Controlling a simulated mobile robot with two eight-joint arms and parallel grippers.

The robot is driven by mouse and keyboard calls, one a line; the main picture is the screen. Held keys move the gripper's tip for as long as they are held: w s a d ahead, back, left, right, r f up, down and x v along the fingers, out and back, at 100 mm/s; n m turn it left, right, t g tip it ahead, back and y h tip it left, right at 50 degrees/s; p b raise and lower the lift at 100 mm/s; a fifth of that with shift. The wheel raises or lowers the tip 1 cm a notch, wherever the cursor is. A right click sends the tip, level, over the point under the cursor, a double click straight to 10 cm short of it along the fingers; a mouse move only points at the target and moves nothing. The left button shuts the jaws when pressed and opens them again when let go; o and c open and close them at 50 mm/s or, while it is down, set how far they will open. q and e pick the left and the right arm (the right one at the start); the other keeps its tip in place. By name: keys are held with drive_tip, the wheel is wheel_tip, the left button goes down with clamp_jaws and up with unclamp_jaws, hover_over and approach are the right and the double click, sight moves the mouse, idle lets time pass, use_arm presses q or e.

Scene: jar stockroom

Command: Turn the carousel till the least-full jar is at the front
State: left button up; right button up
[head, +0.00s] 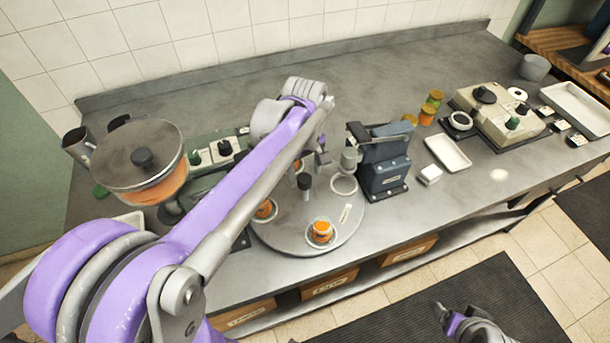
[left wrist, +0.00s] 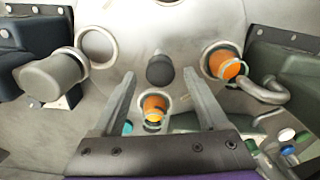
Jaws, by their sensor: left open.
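The carousel (head: 290,235) is a grey round plate on the bench, partly hidden by my left arm. A dark-topped post (head: 307,184) stands at its middle. An orange jar (head: 321,230) stands at its front, another orange jar (head: 264,210) at its left, and a third lies partly behind my arm. An empty ring seat (head: 344,185) is at the right. My left gripper (head: 322,160) is open above the carousel's back part. In the left wrist view an orange jar (left wrist: 154,106) shows between the fingers, apparently untouched. Fill levels are hard to compare. My right gripper (head: 442,310) is low at the bottom right.
A dark blue dispenser (head: 385,170) stands right of the carousel. A lidded orange pot (head: 150,185) stands at the left. Small jars (head: 428,113), a white tray (head: 447,153) and a beige device (head: 500,112) are farther right.

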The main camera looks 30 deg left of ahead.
use_arm(q)
drive_tip(key=shift+f, duration=0.9)
drive_tip(key=shift+c, duration=0.3)
clamp_jaws()
idle(0.6)
